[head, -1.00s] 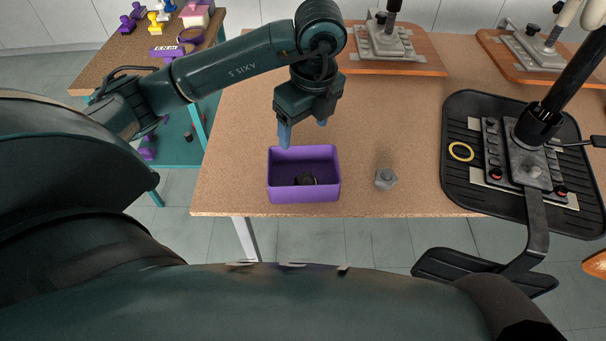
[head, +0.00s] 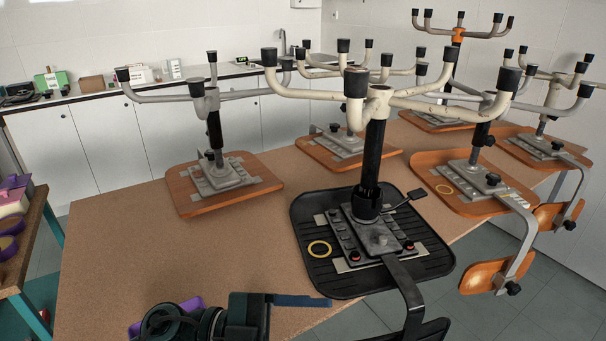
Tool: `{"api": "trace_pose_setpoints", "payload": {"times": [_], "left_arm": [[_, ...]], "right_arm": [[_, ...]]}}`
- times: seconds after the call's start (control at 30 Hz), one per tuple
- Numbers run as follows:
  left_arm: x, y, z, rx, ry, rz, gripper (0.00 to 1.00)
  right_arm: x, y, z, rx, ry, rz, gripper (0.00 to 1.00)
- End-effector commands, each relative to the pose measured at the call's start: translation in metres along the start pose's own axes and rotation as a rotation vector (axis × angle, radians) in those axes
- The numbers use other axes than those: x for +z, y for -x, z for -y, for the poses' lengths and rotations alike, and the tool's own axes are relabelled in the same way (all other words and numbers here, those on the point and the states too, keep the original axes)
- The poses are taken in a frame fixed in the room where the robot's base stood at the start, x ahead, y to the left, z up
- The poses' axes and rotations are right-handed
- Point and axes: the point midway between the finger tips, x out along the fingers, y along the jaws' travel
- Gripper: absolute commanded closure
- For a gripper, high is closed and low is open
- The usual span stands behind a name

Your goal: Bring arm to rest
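My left gripper (head: 300,300) is low in the head view, at the front of the brown table. It points to the right with a blue finger along its side. Only one finger shows clearly, so its opening cannot be judged. The purple box (head: 192,303) is mostly hidden behind my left wrist, with only bits of its rim showing. I see nothing held in the visible finger. My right gripper is out of view.
An upturned stripped chair with a black seat (head: 430,262) stands right of my gripper, a yellow ring (head: 310,250) on it. Several other upturned chairs with wooden seats (head: 265,180) stand behind. The table's left part (head: 120,250) is clear. A counter (head: 150,85) lines the wall.

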Motion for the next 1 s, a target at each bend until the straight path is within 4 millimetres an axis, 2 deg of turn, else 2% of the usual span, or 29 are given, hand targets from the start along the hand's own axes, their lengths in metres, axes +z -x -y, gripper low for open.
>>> {"api": "trace_pose_setpoints", "payload": {"times": [0.03, 0.07, 0.1, 0.17, 0.27, 0.33, 0.4, 0.5, 0.63, 0.7, 0.77, 1.0], "left_arm": [[-0.002, 0.002, 0.013, -0.196, 0.033, -0.04, 0.28], [0.001, 0.007, 0.023, -0.318, 0.048, -0.043, 0.28], [0.008, 0.018, 0.033, -0.476, 0.078, -0.026, 0.28], [0.028, 0.041, 0.041, -0.699, 0.142, 0.043, 0.28], [0.075, 0.088, 0.023, -0.999, 0.302, 0.259, 0.28], [0.107, 0.117, -0.008, -1.122, 0.431, 0.435, 0.28], [0.131, 0.138, -0.047, -1.181, 0.558, 0.598, 0.28], [0.151, 0.155, -0.102, -1.196, 0.718, 0.782, 0.28], [0.16, 0.163, -0.153, -1.166, 0.862, 0.923, 0.28], [0.161, 0.165, -0.169, -1.149, 0.904, 0.962, 0.28], [0.162, 0.165, -0.176, -1.139, 0.925, 0.98, 0.28], [0.162, 0.165, -0.179, -1.134, 0.932, 0.987, 0.28]], "right_arm": [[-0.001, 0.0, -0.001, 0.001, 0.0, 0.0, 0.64], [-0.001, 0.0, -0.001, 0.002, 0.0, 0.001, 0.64], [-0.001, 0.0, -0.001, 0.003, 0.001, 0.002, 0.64], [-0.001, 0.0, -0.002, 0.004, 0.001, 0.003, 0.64], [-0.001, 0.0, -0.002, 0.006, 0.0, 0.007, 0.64], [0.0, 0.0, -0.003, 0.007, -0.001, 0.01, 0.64], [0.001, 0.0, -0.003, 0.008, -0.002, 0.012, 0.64], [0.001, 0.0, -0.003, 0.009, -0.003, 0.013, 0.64], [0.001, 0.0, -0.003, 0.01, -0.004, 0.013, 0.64], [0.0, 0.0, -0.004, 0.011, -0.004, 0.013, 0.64], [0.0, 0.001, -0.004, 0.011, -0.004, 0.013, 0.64], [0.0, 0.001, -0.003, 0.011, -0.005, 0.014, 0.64]]}}
